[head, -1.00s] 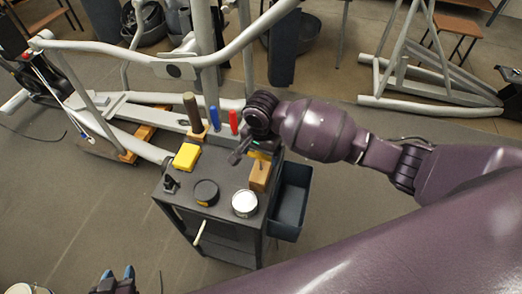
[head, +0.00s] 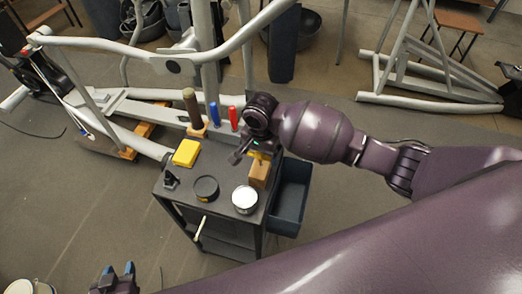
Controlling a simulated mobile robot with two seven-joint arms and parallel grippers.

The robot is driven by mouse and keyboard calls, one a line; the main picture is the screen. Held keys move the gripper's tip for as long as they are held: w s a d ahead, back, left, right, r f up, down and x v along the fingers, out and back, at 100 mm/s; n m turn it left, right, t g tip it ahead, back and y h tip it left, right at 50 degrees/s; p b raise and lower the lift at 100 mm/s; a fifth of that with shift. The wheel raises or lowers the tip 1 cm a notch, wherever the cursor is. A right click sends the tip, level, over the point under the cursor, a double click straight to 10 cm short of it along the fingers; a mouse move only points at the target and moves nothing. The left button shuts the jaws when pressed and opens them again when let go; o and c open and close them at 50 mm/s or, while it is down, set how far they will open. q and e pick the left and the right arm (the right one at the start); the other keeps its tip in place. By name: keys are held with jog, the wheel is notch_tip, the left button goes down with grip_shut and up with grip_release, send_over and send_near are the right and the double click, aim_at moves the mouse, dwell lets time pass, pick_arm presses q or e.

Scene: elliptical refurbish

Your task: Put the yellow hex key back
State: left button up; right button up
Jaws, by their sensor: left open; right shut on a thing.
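My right gripper (head: 245,153) is over the back right of a dark tool cart (head: 222,180). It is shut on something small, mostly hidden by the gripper. A bit of yellow (head: 262,154) shows just beside the fingers, above a wooden block (head: 258,174); this may be the yellow hex key, but its shape is too small to tell. Whether it touches the block is unclear. My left gripper (head: 118,278) is open and empty at the bottom left edge, away from the cart.
On the cart are a yellow box (head: 186,153), a black round tin (head: 205,189), a white-topped can (head: 245,199) and blue (head: 214,117) and red (head: 233,118) handles. A dark bin (head: 290,200) hangs on the right side. An elliptical frame (head: 130,110) stands behind.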

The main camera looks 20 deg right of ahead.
jog(key=shift+f, duration=0.3)
jog(key=shift+f, duration=0.2)
jog(key=o, duration=1.1)
notch_tip(320, 180, up, 11)
jog(key=shift+f, duration=0.1)
dwell(0.3)
